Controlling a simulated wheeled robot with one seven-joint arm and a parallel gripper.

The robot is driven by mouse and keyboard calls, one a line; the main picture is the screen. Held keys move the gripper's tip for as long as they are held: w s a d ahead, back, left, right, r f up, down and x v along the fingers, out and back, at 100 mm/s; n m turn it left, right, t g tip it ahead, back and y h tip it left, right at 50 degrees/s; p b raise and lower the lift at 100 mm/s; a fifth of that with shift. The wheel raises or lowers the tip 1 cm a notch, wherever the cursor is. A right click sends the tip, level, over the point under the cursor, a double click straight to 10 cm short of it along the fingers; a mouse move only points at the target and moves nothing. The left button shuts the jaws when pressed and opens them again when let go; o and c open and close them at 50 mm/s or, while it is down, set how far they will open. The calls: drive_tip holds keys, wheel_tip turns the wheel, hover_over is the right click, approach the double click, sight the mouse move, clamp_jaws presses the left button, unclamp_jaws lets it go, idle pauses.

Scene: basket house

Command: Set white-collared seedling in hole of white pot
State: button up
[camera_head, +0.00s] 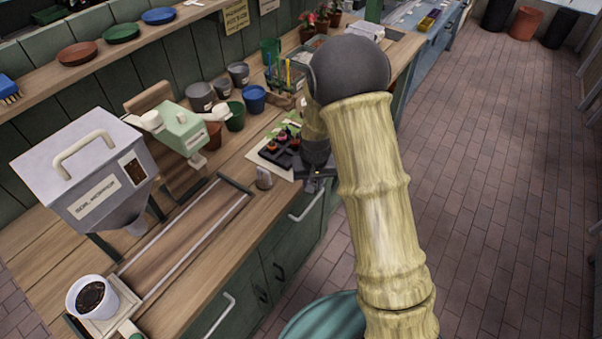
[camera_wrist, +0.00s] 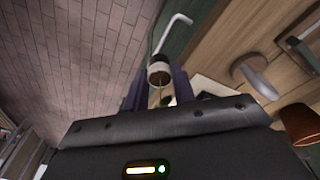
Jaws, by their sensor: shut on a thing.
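My gripper (camera_wrist: 160,88) is shut on the seedling (camera_wrist: 158,72), whose pale collar and brown plug show between the fingers in the wrist view. A bit of green shows nearer the palm. In the head view my gripper (camera_head: 316,183) is over the bench's front edge, beside the seedling tray; the held seedling cannot be made out there. The white pot (camera_head: 74,303) stands upright at the lower left, on a pale plate at the near end of the rail track, far from my gripper. It holds dark soil; its hole is too small to tell.
A seedling tray (camera_head: 272,156) and a small grey object (camera_head: 264,178) are on the bench near my gripper. The grey soil hopper (camera_head: 85,165) and green machine (camera_head: 183,130) stand between there and the pot, behind the rail track (camera_head: 185,245). Several pots stand further back.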

drive_tip(key=s+d+f, duration=0.2)
drive_tip(key=d+f, duration=0.2)
drive_tip(key=f, duration=0.2)
drive_tip(key=s+d+f, duration=0.2)
drive_tip(key=d+f, duration=0.2)
drive_tip(key=f, duration=0.1)
drive_tip(key=shift+s+f, duration=0.25)
drive_tip(key=shift+f, duration=0.15)
drive_tip(key=shift+s, duration=0.1)
